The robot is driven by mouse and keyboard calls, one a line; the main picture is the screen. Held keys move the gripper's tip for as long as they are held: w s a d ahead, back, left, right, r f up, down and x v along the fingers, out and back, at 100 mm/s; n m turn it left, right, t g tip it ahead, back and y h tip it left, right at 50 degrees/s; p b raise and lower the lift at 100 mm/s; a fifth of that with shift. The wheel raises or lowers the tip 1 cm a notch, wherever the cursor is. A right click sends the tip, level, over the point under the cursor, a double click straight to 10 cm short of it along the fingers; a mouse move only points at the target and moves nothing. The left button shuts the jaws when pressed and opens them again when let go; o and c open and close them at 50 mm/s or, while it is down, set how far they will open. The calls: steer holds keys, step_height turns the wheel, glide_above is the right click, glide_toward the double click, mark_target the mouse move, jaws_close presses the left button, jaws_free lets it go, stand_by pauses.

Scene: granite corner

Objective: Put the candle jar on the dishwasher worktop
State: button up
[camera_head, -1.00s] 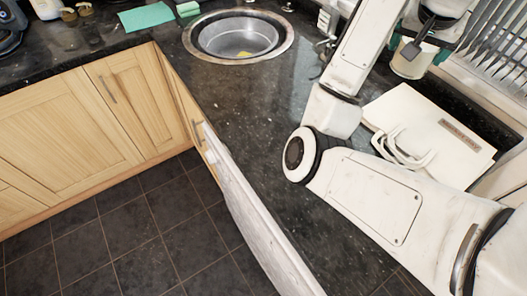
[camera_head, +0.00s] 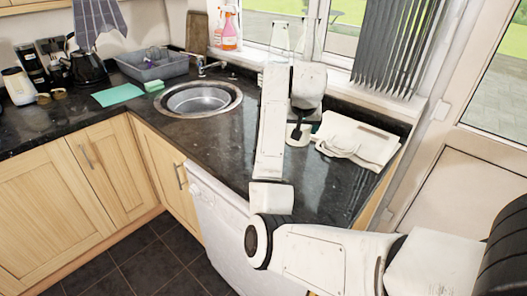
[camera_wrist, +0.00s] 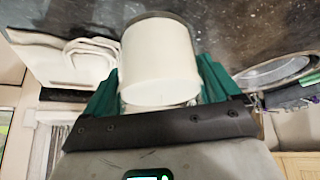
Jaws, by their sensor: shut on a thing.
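The candle jar (camera_wrist: 160,62) is a plain white cylinder in the wrist view. My gripper (camera_wrist: 160,85) is shut on it, with one teal finger on each side. The jar's far end has a dark rim and is close to the dark worktop (camera_wrist: 240,25); I cannot tell whether they touch. In the head view my gripper (camera_head: 300,133) is low over the speckled granite worktop (camera_head: 225,150), left of the white bag. The white dishwasher front (camera_head: 218,205) is below the worktop's front edge.
A white bag with handles (camera_head: 362,140) lies right of my gripper. The round steel sink (camera_head: 200,98) is to the left. A grey basin (camera_head: 150,66), green cloth (camera_head: 118,94) and kettle (camera_head: 88,68) stand farther left. Window and blinds (camera_head: 400,40) are behind. Worktop between sink and arm is clear.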

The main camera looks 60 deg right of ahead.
steer(key=w, duration=0.1)
steer(key=w+f, duration=0.1)
steer(key=w, duration=0.2)
steer(key=shift+d+f+p, duration=0.2)
steer(key=shift+d+p, duration=0.05)
steer(key=shift+p, duration=0.05)
steer(key=w+f, duration=0.1)
steer(key=f, duration=0.1)
steer(key=w+f, duration=0.2)
steer(key=w+d+f, duration=0.1)
steer(key=shift+w+f+p, duration=0.25)
steer(key=shift+f+p, duration=0.05)
steer(key=shift+f, duration=0.1)
steer(key=shift+w+f+p, duration=0.1)
steer(key=shift+f+p, duration=0.4)
steer(key=shift+f, duration=1.15)
steer(key=shift+f, duration=0.15)
steer(key=o, duration=1.1)
steer(key=shift+c, duration=0.2)
steer(key=b+v, duration=0.1)
steer(key=v, duration=1.1)
steer(key=shift+b, duration=0.3)
